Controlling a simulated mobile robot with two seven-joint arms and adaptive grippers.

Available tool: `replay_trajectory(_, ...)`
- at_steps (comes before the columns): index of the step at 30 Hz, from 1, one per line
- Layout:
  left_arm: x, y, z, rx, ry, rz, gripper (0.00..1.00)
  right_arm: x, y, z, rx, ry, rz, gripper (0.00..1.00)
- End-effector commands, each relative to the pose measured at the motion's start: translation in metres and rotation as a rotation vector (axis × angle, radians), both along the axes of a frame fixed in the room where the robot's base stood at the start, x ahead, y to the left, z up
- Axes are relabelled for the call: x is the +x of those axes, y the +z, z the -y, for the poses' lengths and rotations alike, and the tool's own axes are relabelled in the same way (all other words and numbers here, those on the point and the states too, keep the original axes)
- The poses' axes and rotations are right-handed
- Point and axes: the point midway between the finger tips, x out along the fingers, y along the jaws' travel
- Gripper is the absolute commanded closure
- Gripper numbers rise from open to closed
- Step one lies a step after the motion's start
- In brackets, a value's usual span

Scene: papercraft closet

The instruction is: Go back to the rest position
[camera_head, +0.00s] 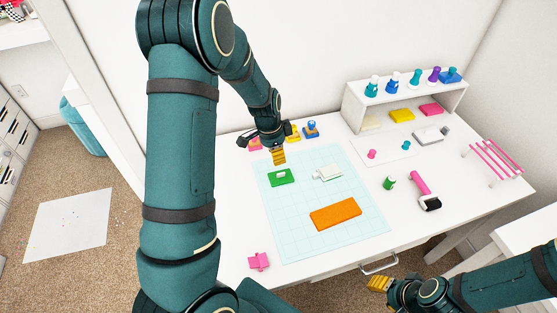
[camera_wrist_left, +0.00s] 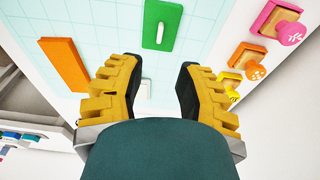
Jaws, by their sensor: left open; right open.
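My left gripper (camera_head: 277,150) hangs over the back edge of the cutting mat, above the white table, with its yellow fingers pointing down. In the left wrist view my left gripper (camera_wrist_left: 158,85) is open, with nothing held between its fingers. My right gripper (camera_head: 382,286) is low at the front right, beyond the table's front edge, and looks empty. A green block (camera_head: 281,177) lies on the mat (camera_head: 290,235) just in front of the left gripper; it also shows in the left wrist view (camera_wrist_left: 161,25).
An orange block (camera_head: 335,214) and a white piece (camera_head: 327,173) lie on the mat. Stamps (camera_head: 311,129) stand behind it. A shelf with bottles (camera_head: 352,108) stands at the back right. A pink roller (camera_head: 420,184) and pink sticks (camera_head: 495,160) lie to the right.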

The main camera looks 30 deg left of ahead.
Motion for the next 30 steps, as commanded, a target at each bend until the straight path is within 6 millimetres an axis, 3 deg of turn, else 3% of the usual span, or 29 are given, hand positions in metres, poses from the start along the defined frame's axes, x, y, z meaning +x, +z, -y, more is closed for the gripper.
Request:
replay_trajectory(6, -0.002, 0.014, -0.002, 0.001, 0.001, -0.001, 0.66, 0.001, 0.002, 0.0, 0.0, -0.002, 0.002, 0.53)
replay_trajectory(23, -0.002, 0.015, -0.001, 0.001, 0.0, -0.001, 0.66, 0.001, 0.004, 0.0, 0.0, -0.002, 0.002, 0.53)
replay_trajectory(26, -0.002, 0.026, -0.001, 0.001, 0.0, -0.001, 0.66, 0.002, 0.014, 0.001, 0.0, -0.004, 0.004, 0.53)
replay_trajectory(30, -0.002, 0.058, -0.001, 0.0, 0.0, 0.0, 0.66, 0.006, 0.048, 0.002, 0.0, -0.011, 0.015, 0.53)
